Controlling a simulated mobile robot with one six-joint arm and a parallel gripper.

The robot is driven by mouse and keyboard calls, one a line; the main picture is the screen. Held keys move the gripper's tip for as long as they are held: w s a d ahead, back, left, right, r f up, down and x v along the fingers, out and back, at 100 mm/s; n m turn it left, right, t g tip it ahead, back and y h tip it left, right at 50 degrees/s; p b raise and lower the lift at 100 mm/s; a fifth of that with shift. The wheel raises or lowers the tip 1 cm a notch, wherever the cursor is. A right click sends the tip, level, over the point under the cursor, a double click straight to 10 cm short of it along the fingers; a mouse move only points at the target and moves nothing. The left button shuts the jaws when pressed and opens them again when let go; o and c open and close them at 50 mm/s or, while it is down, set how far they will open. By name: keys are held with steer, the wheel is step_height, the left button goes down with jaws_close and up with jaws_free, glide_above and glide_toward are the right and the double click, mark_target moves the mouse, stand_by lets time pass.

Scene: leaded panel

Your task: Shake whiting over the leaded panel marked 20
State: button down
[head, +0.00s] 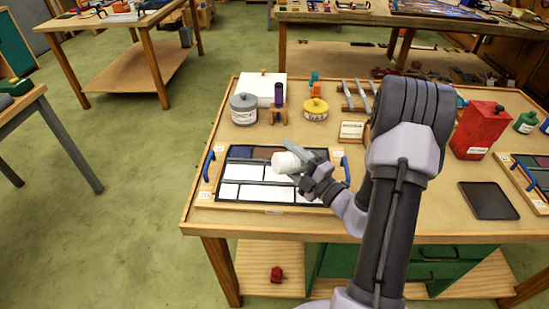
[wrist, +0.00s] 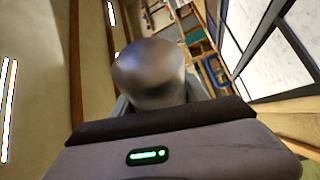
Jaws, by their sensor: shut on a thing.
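My gripper (head: 312,172) is shut on a white cylindrical shaker (head: 287,163), held tipped well over on its side above the leaded panel (head: 268,209). In the wrist view the shaker's grey, metallic-looking end (wrist: 150,75) shows beyond the gripper body. The panel lies in a wooden frame with blue handles at its left and right. Its lower panes look white; the visible upper panes are dark blue and brownish. The shaker and gripper hide part of its right side. A small tag (head: 204,196) at its lower left corner is too small to read surely.
Behind the panel stand a grey lidded pot (head: 244,109), a yellow tin (head: 315,109) and a purple cylinder (head: 279,95) in a stand. A red can (head: 480,130), a dark slab (head: 488,200) and another framed panel (head: 537,197) are to the right.

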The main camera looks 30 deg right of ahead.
steer(key=s+d, duration=0.1)
steer(key=d, duration=0.1)
steer(key=s+d+b, duration=0.1)
steer(key=shift+s+d, duration=0.15)
steer(key=shift+d, duration=0.2)
steer(key=w+d+p, duration=0.5)
steer(key=w+d, duration=0.1)
steer(key=w, duration=0.4)
steer(key=w+a+f+n+g+h+p, duration=0.1)
steer(key=w+a+n+p, duration=0.3)
steer(key=w+a, duration=0.4)
steer(key=w+a+f+n+g+h+p, duration=0.1)
steer(key=w+a+n, duration=0.5)
steer(key=a, duration=0.9)
steer(key=w+f+g+p, duration=0.1)
steer(key=w+g+p, duration=0.1)
steer(key=p, duration=0.1)
steer(key=shift+f+n+h, duration=0.15)
steer(key=shift+n+h, duration=0.15)
steer(key=shift+n, duration=0.1)
steer(key=shift+a, duration=0.15)
